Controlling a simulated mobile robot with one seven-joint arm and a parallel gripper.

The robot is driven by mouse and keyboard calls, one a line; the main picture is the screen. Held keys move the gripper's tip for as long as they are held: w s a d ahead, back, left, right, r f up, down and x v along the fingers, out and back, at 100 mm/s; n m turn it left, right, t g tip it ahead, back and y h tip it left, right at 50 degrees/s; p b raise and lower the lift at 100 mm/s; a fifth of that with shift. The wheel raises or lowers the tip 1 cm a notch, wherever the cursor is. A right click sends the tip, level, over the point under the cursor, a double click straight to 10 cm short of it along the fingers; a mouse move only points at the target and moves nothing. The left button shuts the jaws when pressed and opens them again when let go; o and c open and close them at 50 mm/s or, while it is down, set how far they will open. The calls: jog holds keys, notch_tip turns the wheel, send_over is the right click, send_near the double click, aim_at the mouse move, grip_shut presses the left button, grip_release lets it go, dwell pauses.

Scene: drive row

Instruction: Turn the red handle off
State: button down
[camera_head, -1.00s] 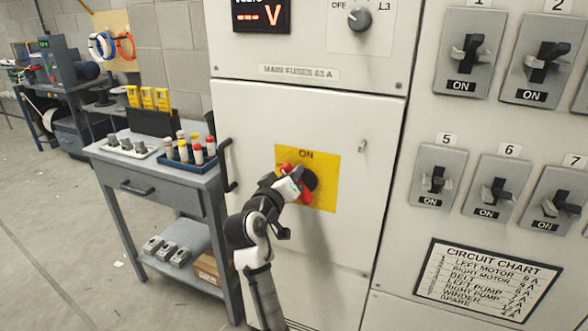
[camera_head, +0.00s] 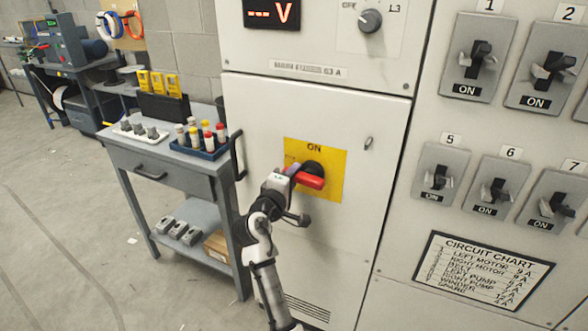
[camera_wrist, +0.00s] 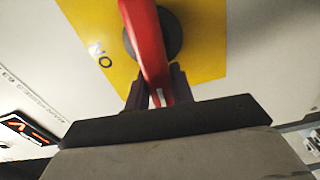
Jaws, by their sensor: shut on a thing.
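The red handle (camera_head: 311,180) sits on a dark round hub (camera_head: 314,167) on a yellow plate (camera_head: 331,188) marked ON at the top. In the head view it lies close to level, its right end sloping slightly down. My gripper (camera_head: 291,172) is at its left end, in front of the cabinet door. In the wrist view the red handle (camera_wrist: 146,38) runs down from the hub between the dark fingers of my gripper (camera_wrist: 158,92), which are shut on its end. The gripper partly hides the handle in the head view; no OFF mark shows on the plate.
The cabinet door (camera_head: 262,115) is flat around the plate, with a small latch (camera_head: 369,143) to the right. Toggle switches and a circuit chart (camera_head: 484,274) are further right. A grey cart (camera_head: 190,172) with bottles in a blue tray stands close on the left.

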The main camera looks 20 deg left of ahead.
jog(key=shift+f+n, duration=0.1)
jog(key=shift+n, duration=0.4)
jog(key=shift+f, duration=0.1)
jog(key=c, duration=1.2)
grip_release()
jog(key=shift+s, duration=0.1)
jog(key=s+b, duration=0.3)
jog(key=s, duration=1)
jog(key=shift+s+a, duration=0.2)
jog(key=shift+s, duration=0.15)
